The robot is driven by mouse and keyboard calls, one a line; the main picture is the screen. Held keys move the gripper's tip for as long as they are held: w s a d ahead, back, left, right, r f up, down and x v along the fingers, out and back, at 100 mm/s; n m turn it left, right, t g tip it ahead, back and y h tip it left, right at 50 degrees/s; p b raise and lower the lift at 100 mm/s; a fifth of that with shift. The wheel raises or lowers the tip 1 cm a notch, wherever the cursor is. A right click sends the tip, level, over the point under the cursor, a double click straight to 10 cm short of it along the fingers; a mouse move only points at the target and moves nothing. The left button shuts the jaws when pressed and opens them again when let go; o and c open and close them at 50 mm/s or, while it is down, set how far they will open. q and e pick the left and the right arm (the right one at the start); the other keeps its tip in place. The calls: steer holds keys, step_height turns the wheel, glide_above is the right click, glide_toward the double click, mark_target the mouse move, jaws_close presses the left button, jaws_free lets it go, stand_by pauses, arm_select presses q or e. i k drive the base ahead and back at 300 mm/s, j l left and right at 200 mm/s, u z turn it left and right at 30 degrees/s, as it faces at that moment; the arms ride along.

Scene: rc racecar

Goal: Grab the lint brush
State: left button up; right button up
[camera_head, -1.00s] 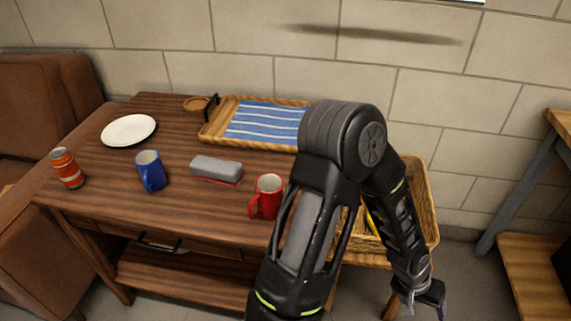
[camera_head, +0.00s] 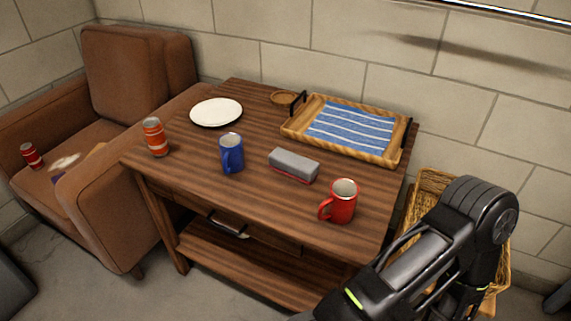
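A grey block with a red underside (camera_head: 293,164) lies on the wooden table (camera_head: 190,150), between the blue mug (camera_head: 231,153) and the red mug (camera_head: 341,202). It may be the lint brush, but I cannot tell for sure. Nothing touches it. My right arm comes in at the lower right, with its elbow bent in front of the wicker basket. Its gripper is out of the picture. My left arm and gripper are not in view.
A tray with a striped blue cloth (camera_head: 348,127), a white plate (camera_head: 216,112) and an orange can (camera_head: 155,137) stand on the table. A brown armchair (camera_head: 140,65) holds a red can (camera_head: 31,155) and a white patch. A wicker basket (camera_head: 433,183) is at right.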

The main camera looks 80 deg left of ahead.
mark_target(305, 170)
steer(key=u, duration=0.45)
steer(key=j+u, duration=0.1)
steer(key=u, duration=0.35)
steer(key=i+u, duration=0.1)
steer(key=u, duration=1.2)
steer(key=i+u, duration=0.1)
steer(key=u, duration=0.35)
steer(key=k+l+z, duration=0.1)
steer(key=k+z, duration=0.25)
